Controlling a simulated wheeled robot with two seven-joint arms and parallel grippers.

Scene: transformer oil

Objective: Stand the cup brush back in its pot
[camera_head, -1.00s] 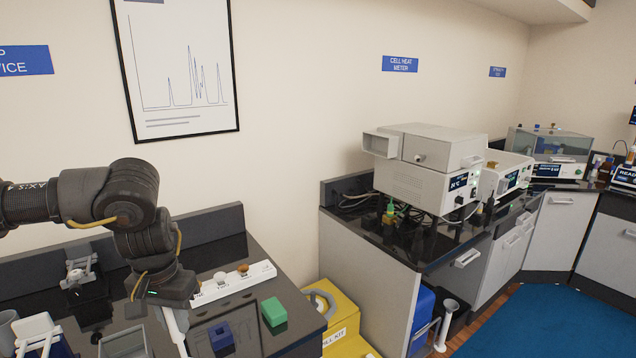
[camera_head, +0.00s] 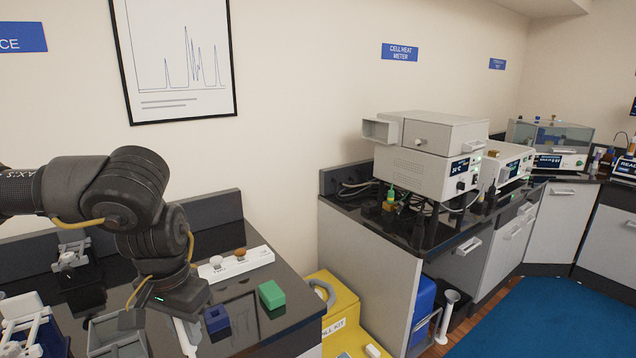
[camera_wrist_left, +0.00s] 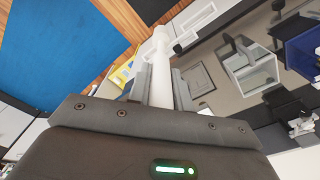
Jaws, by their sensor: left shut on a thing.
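My left gripper (camera_head: 182,316) points down over the dark bench at the left of the head view. It is shut on a slim white rod, which I take to be the cup brush (camera_head: 187,338). In the left wrist view the brush (camera_wrist_left: 160,75) shows as a white shaft between the jaws, ending in a wider white part. Its lower end is out of the head view. I cannot make out for certain which thing is its pot. My right gripper is not in view.
On the bench stand a grey open tray (camera_head: 103,350), a blue block (camera_head: 216,319), a green block (camera_head: 271,294) and a white rack (camera_head: 218,274) with capped items. A white stand (camera_head: 22,312) is at far left. A yellow spill kit (camera_head: 340,310) stands beyond the bench's right edge.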

